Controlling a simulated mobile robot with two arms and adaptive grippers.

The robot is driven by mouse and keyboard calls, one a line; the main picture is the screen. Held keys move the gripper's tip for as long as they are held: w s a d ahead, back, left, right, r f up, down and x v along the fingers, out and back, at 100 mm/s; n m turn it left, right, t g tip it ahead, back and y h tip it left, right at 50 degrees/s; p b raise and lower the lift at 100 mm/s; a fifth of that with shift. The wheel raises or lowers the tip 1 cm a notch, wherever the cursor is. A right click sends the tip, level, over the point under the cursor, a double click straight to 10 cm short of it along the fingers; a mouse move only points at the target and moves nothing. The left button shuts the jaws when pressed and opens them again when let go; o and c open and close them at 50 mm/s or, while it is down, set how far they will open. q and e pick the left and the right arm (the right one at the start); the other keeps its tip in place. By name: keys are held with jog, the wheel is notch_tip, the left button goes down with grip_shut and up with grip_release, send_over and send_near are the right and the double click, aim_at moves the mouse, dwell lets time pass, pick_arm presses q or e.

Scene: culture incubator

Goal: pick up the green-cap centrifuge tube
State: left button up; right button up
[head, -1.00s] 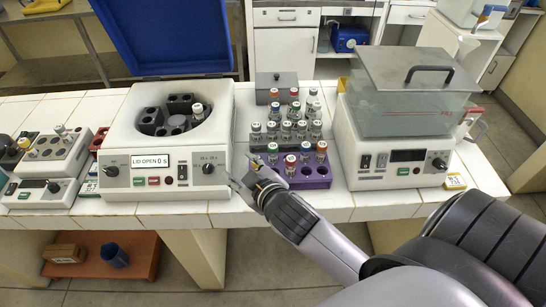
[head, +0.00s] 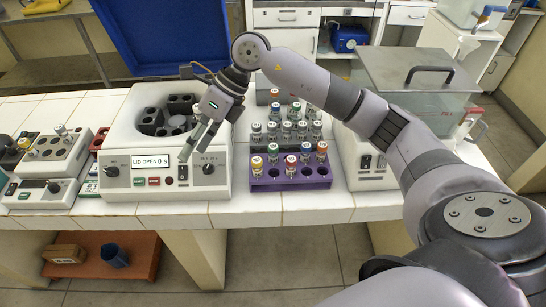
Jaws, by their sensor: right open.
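The purple rack (head: 290,183) stands on the white tiled bench and holds several capped tubes. A tube with a greenish cap (head: 273,149) appears in its back row; the cap is small, so its colour is not certain. My right gripper (head: 199,143) points down, open, in front of the right part of the centrifuge (head: 120,145), left of the purple rack. Nothing shows between its fingers. It covers part of the rotor bowl and front panel; any tube in the rotor's right side is hidden. My left gripper is not in view.
The centrifuge's blue lid (head: 165,35) is raised. A grey rack (head: 312,128) of tubes stands behind the purple one. A water bath (head: 415,100) stands at right, partly behind my arm. Another tube block (head: 50,150) sits far left. The bench's front strip is clear.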

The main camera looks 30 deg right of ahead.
jog(key=w+d+m+h, duration=0.1)
jog(key=d+h, duration=0.4)
jog(key=d, duration=0.7)
notch_tip(320, 180, up, 2)
jog(key=m+h, duration=0.1)
jog(key=h, duration=0.2)
send_over(274, 146)
jog(key=shift+g, duration=0.3)
notch_tip(274, 146, down, 10)
jog(key=shift+a+f+p, duration=0.15)
jog(key=shift+f+p, duration=0.1)
jog(key=shift+p, duration=0.75)
notch_tip(274, 146, down, 5)
jog(key=shift+r+p, duration=0.15)
jog(key=shift+p, duration=1.05)
jog(key=shift+f, duration=0.45)
jog(key=shift+c, duration=0.2)
grip_shut()
jog(key=shift+r, duration=0.1)
